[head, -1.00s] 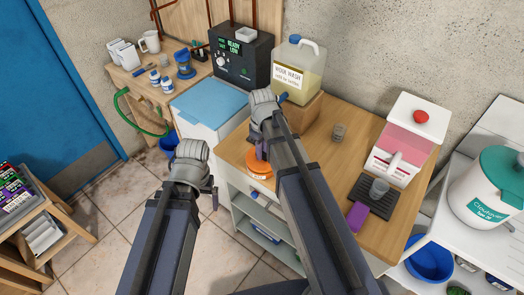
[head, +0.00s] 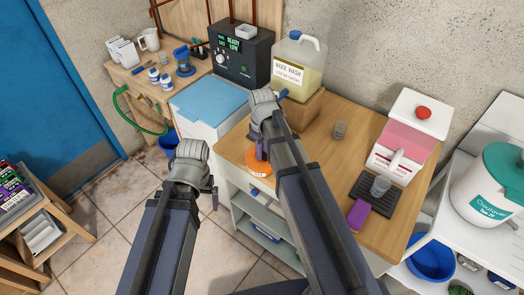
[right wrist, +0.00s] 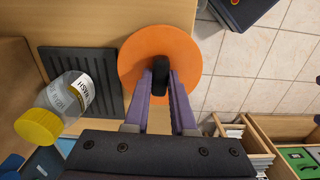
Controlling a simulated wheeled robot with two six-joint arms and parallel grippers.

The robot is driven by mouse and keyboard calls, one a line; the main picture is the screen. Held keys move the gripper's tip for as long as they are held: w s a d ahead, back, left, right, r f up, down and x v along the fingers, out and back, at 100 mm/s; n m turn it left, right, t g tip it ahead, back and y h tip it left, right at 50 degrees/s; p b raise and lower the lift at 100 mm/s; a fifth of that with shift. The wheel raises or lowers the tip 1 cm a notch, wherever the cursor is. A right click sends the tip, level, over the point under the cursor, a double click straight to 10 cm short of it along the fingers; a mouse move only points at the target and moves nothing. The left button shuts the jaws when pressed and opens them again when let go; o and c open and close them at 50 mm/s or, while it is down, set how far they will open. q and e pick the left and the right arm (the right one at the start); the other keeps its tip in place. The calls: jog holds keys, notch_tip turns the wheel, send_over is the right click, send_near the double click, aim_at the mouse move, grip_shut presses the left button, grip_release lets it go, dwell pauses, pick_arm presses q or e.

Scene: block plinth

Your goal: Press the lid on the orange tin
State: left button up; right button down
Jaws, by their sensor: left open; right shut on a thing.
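The orange tin (head: 257,173) stands near the left front corner of the wooden counter, with a pale label on its side, partly hidden by my right arm. In the right wrist view, a round orange lid (right wrist: 135,70) with a black knob (right wrist: 160,75) lies under my right gripper (right wrist: 160,88). Its purple fingers are shut on the knob. The lid is at the tin, but I cannot tell whether it is fully seated. My left gripper (head: 212,190) is open and empty, left of the counter and apart from the tin.
A wool wash jug (head: 299,65) stands on a wooden block behind. Farther right are a small cup (head: 340,130) and a white-and-pink box (head: 405,135). Tiled floor lies left of the counter.

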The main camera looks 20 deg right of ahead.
jog(key=shift+f+b, duration=0.3)
dwell(0.4)
jog(key=c, duration=0.7)
grip_release()
jog(key=shift+o, duration=0.5)
jog(key=o, duration=0.4)
notch_tip(320, 180, up, 5)
jog(key=p, duration=0.5)
jog(key=shift+r, duration=0.1)
